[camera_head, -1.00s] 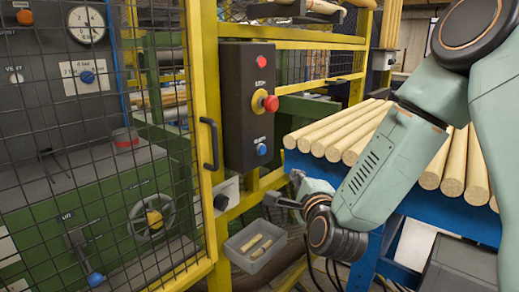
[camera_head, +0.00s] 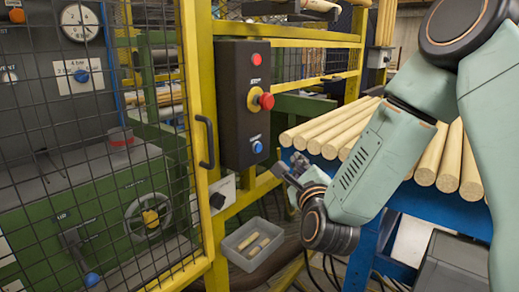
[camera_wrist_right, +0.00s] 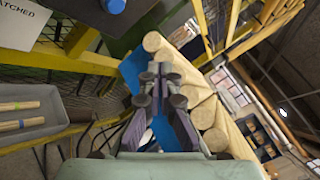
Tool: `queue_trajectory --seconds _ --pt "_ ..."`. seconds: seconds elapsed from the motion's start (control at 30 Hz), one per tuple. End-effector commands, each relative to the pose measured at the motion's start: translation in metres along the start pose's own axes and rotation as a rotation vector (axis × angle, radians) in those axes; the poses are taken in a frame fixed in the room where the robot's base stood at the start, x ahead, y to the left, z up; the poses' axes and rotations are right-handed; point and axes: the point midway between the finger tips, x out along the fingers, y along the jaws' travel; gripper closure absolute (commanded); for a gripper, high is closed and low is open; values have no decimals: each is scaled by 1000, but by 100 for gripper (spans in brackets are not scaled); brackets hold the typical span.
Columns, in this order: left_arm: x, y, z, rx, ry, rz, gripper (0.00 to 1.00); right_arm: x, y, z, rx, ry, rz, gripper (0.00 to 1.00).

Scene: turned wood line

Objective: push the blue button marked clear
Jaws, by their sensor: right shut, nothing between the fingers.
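The blue button (camera_head: 257,147) is the lowest on the black control box (camera_head: 232,110), below a red mushroom button (camera_head: 266,101) on a yellow collar and a red button (camera_head: 256,59) at the top. Its label is too small to read. My right gripper (camera_head: 282,167) is shut and empty, just below and right of the blue button, apart from it. In the right wrist view the closed fingers (camera_wrist_right: 160,70) point up the picture, and the blue button (camera_wrist_right: 112,6) shows at the top, left of them. My left gripper is out of view.
A yellow-framed mesh guard door (camera_head: 208,150) stands left of the box. A grey tray (camera_head: 252,243) with short wood pieces hangs below. Several round wooden rods (camera_head: 330,127) lie on a blue rack (camera_head: 400,205) close right of the gripper. A yellow post (camera_head: 200,70) adjoins the box.

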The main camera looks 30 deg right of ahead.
Motion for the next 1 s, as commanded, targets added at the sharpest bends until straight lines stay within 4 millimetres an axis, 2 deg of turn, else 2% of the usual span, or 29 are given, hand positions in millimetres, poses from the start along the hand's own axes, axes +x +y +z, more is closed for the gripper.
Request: queue_trajectory --seconds 0.6,1.0 --pt "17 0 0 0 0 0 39 48 37 35 -3 -2 0 100" --pt "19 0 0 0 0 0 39 56 42 42 0 0 0 100"
